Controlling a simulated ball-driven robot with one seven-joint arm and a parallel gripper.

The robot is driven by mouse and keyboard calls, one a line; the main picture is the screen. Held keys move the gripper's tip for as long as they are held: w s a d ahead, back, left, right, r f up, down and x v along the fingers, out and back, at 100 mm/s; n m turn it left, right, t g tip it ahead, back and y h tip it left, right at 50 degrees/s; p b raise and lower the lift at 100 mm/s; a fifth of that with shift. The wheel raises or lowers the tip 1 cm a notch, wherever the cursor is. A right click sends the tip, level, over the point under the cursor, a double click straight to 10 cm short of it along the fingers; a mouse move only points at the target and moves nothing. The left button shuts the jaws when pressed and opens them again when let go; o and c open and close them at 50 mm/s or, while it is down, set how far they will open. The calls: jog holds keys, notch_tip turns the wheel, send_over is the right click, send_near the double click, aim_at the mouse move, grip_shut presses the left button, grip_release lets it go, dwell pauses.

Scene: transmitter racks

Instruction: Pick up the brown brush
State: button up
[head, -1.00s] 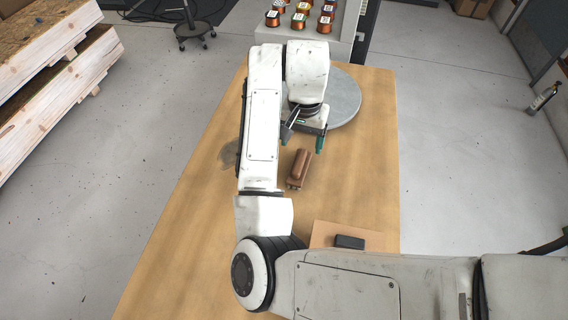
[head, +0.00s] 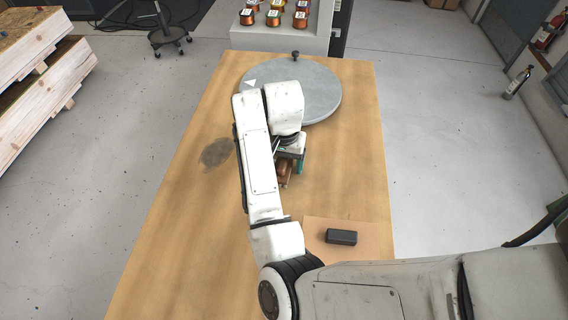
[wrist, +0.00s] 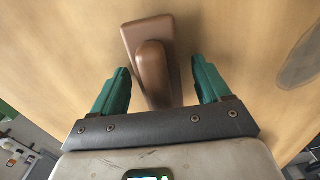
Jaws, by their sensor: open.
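The brown brush (wrist: 151,60) lies on the wooden table, its raised handle pointing toward my gripper in the wrist view. In the head view only part of the brush (head: 284,172) shows beneath my gripper. My gripper (wrist: 161,84) is open, with one green finger on each side of the brush's near end and a visible gap to each. In the head view my gripper (head: 290,170) is low over the brush, partly hidden by the arm. I cannot tell the exact height of the fingertips above the table.
A black block (head: 341,237) lies on a tan board (head: 375,235) at the table's right. A round grey plate (head: 325,95) with a small knob is at the far end. A dark stain (head: 216,152) marks the table at left. Copper spools (head: 273,18) stand beyond.

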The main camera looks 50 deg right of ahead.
jog(key=shift+c, duration=0.2)
jog(key=c, duration=1)
jog(key=shift+c, duration=0.2)
jog(key=shift+r, duration=0.1)
jog(key=shift+r, duration=0.65)
jog(key=s+a+r+p, duration=0.3)
jog(key=s+r+p, duration=0.1)
jog(key=s+r, duration=0.7)
jog(key=s, duration=0.2)
jog(key=shift+s+a+r, duration=0.15)
jog(key=shift+s+r, duration=0.05)
jog(key=shift+s, duration=0.15)
